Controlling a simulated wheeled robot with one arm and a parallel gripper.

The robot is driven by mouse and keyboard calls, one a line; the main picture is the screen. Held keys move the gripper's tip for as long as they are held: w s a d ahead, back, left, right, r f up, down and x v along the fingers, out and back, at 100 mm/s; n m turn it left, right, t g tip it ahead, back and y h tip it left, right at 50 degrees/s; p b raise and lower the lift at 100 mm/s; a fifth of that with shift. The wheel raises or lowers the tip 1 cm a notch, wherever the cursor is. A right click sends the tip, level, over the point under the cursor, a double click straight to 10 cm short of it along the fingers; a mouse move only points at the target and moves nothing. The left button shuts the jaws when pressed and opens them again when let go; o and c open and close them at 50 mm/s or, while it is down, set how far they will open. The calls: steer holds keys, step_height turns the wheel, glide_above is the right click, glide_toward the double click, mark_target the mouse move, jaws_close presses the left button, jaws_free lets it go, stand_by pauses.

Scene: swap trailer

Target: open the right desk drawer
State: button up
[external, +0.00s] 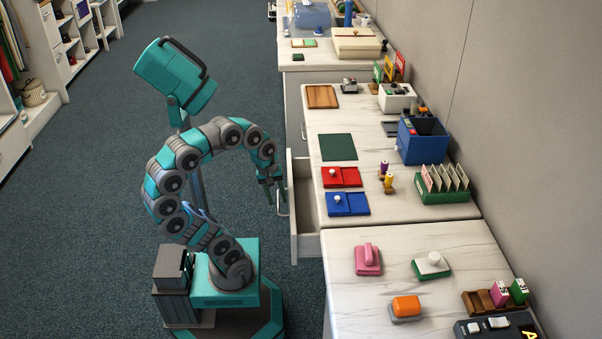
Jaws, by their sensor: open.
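The desk (360,110) has a pale marbled top and stands against the wall. A pale drawer (307,222) at the near end of its left side is pulled out part way, so its inside shows. A thin metal handle (283,197) is on the drawer's front. My gripper (276,198) points down right at this handle, with its fingers open. I cannot tell whether the fingers touch the handle or are around it.
On the desk lie a red box (341,177), a blue box (347,204) and a green mat (338,147). A second table (400,270) with stamps adjoins the near end. The carpet (90,220) left of my base is clear.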

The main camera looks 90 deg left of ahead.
steer(key=shift+c, duration=0.3)
jaws_close()
stand_by(1.0)
